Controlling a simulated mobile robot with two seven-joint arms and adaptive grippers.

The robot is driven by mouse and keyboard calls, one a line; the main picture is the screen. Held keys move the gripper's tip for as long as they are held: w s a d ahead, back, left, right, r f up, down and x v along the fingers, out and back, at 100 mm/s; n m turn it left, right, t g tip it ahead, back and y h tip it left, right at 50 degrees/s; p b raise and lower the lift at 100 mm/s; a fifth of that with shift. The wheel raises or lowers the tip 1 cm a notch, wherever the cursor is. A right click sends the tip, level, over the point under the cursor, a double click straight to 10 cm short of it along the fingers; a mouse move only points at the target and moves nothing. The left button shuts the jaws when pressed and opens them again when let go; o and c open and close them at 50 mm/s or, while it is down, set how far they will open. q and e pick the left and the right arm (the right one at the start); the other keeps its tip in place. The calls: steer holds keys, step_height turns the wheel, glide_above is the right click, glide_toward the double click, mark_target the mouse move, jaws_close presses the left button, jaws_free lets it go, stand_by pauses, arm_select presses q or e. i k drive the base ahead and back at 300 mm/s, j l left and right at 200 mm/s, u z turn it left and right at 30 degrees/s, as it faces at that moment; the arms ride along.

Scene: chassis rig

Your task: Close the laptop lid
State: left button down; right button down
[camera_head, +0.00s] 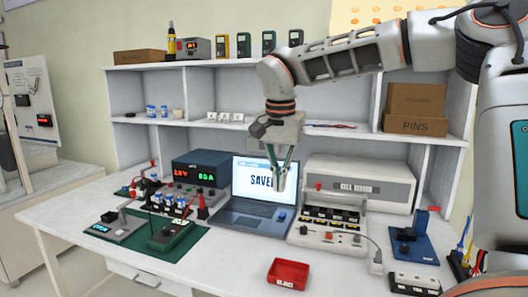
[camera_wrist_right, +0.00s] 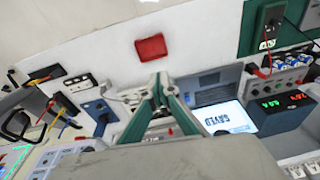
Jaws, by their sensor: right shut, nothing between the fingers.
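The laptop (camera_head: 252,215) stands open on the white workbench in the head view. Its lid (camera_head: 254,187) is up, with the screen reading "SAVED", and its right part is partly hidden behind my right gripper. My right gripper (camera_head: 280,187) hangs down in front of the lid's right side, shut and empty. In the right wrist view my gripper (camera_wrist_right: 160,80) is at the middle, and the laptop screen (camera_wrist_right: 222,118) shows to its right. I cannot tell whether the fingers touch the lid. My left gripper is in neither view.
A power supply (camera_head: 193,176) stands left of the laptop. A test fixture (camera_head: 330,222) stands close on its right. A red tray (camera_head: 288,274) lies near the bench's front edge, and a green mat (camera_head: 120,246) is at left. Shelves (camera_head: 230,126) rise behind.

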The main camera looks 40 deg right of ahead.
mark_target(252, 179)
steer(key=i+l, duration=0.85)
steer(key=l, duration=0.25)
steer(key=i+l, duration=0.45)
steer(key=l, duration=0.1)
